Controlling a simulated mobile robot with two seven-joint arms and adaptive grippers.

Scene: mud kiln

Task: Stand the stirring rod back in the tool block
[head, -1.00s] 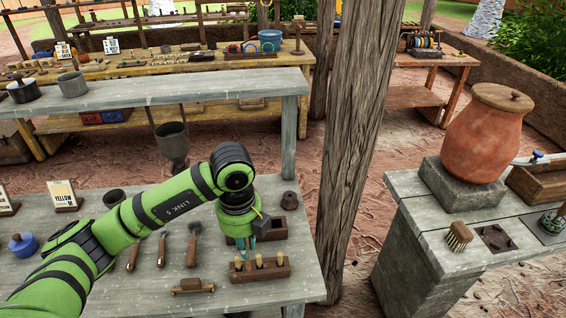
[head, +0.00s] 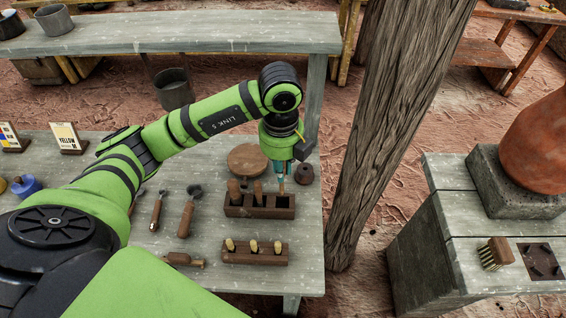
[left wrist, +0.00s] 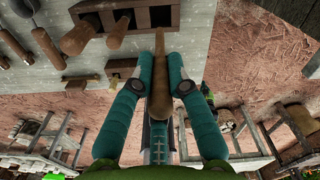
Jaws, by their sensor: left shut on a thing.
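My left gripper (head: 283,172) is shut on the brown wooden stirring rod (left wrist: 159,80). In the left wrist view the rod lies between the teal fingers. In the head view only its light lower tip (head: 282,187) shows below the fingers. The tool block (head: 240,211) is a dark wooden block on the grey table. Two wooden-handled tools stand in its left and middle slots, and its right slot looks empty. The rod's tip appears over or just behind that right slot; I cannot tell whether it has entered. The block also shows in the left wrist view (left wrist: 171,14).
A second block (head: 255,260) with several pale-tipped pegs sits in front. A round wooden disc (head: 247,160) and a small dark pot (head: 304,174) stand close behind. Handled tools (head: 186,213) lie to the left. A wooden post (head: 385,130) rises beyond the table's right edge.

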